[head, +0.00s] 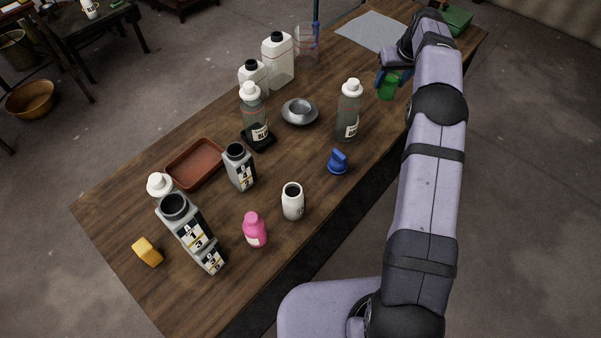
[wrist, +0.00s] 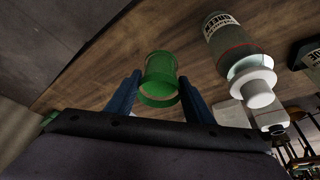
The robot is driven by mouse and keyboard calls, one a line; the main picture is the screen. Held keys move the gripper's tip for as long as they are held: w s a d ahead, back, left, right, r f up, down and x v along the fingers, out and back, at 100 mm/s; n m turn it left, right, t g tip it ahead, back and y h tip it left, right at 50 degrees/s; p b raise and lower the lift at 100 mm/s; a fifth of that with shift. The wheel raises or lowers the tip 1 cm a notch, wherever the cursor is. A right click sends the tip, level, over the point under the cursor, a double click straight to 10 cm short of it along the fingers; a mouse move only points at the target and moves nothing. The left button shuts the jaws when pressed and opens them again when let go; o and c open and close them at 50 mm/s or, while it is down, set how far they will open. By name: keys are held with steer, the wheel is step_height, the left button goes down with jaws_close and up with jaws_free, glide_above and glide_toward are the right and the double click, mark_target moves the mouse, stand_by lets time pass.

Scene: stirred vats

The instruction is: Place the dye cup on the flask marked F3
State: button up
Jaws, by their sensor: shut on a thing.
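My gripper (head: 388,82) is at the far right end of the table, shut on a green cup (head: 387,90), which looks like the dye cup. In the wrist view the cup (wrist: 160,80) sits between the two blue fingers.
A white-capped bottle (head: 348,112) stands close left of my gripper; its label in the wrist view (wrist: 222,28) seems to read GREEN. A blue object (head: 338,161), white jar (head: 292,202), pink bottle (head: 254,231), red tray (head: 196,163) and grey dish (head: 299,112) stand between.

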steer(key=shift+n+y, duration=0.3)
steer(key=shift+n, duration=0.4)
steer(key=r+p, duration=0.1)
steer(key=r, duration=0.1)
steer(key=a+r+p, duration=0.1)
steer(key=r, duration=0.2)
steer(key=a+r+p, duration=0.1)
steer(key=r, duration=0.2)
steer(key=shift+s+a+r+p, duration=0.15)
steer(key=shift+a+r+p, duration=0.1)
steer(key=shift+p, duration=0.15)
steer(key=s+a+n, duration=0.1)
steer(key=a, duration=0.2)
steer(key=s+a+r+n+y, duration=0.1)
steer(key=s+a, duration=0.1)
steer(key=a, duration=0.1)
steer(key=s+a+r+n+p, duration=0.1)
steer(key=a+n, duration=0.1)
steer(key=a, duration=0.1)
steer(key=shift+s+a+y, duration=0.3)
steer(key=shift+a, duration=0.05)
steer(key=s+a+n+g+y+p, duration=0.1)
steer(key=s+a+n+g+y, duration=0.1)
steer(key=s+a+n, duration=0.75)
steer(key=n+g+p, duration=0.2)
steer(key=n+p, duration=0.1)
glide_above(296, 190)
steer(key=shift+f, duration=5.85)
steer(key=shift+f+b, duration=0.2)
steer(key=shift+b, duration=0.15)
